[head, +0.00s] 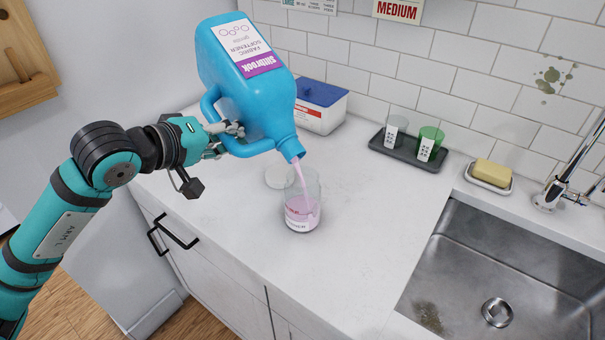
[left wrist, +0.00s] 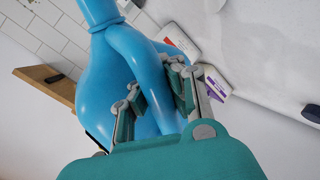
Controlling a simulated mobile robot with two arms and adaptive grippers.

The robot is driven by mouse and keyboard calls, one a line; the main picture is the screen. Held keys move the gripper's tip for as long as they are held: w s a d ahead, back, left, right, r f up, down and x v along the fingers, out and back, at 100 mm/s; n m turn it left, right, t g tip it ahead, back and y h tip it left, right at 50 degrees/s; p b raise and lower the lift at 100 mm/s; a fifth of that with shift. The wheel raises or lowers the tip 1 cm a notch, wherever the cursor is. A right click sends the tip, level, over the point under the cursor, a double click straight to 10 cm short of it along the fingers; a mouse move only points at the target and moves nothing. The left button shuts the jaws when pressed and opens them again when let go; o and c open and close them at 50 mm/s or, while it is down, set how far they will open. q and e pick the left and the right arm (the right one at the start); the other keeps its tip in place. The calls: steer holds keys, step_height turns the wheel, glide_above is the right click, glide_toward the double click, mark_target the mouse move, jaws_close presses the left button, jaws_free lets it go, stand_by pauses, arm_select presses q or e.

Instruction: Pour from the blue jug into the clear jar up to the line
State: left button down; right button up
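The blue jug (head: 235,75) is tipped with its spout down and to the right, above the clear jar. A thin stream of pink liquid (head: 300,178) runs from its spout into the jar. The clear jar (head: 302,190) stands upright on the counter with pink liquid in its lower part. A label and markings show on its front, but I cannot tell exactly where the level is against the line. My left gripper (head: 224,139) is shut on the jug's handle, which also shows between its fingers in the left wrist view (left wrist: 150,75). My right gripper is not in view.
A white round lid (head: 278,176) lies behind the jar. A white box with a blue lid (head: 320,106) stands at the back. A dark tray (head: 408,151) holds a clear and a green cup. A soap dish and the sink (head: 500,270) are right. The counter front is clear.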

arm_select(q)
steer(key=shift+r, duration=0.3)
stand_by(0.5)
steer(key=shift+w+a, duration=0.1)
stand_by(1.0)
steer(key=shift+d+r, duration=0.1)
steer(key=shift+d, duration=0.25)
stand_by(0.5)
steer(key=a+f+n+p, duration=0.1)
steer(key=a+p, duration=0.1)
steer(key=p, duration=0.1)
steer(key=shift+w+f+n+h, duration=0.2)
steer(key=shift+f+n+h, duration=0.1)
steer(key=shift+f+n, duration=0.1)
stand_by(0.5)
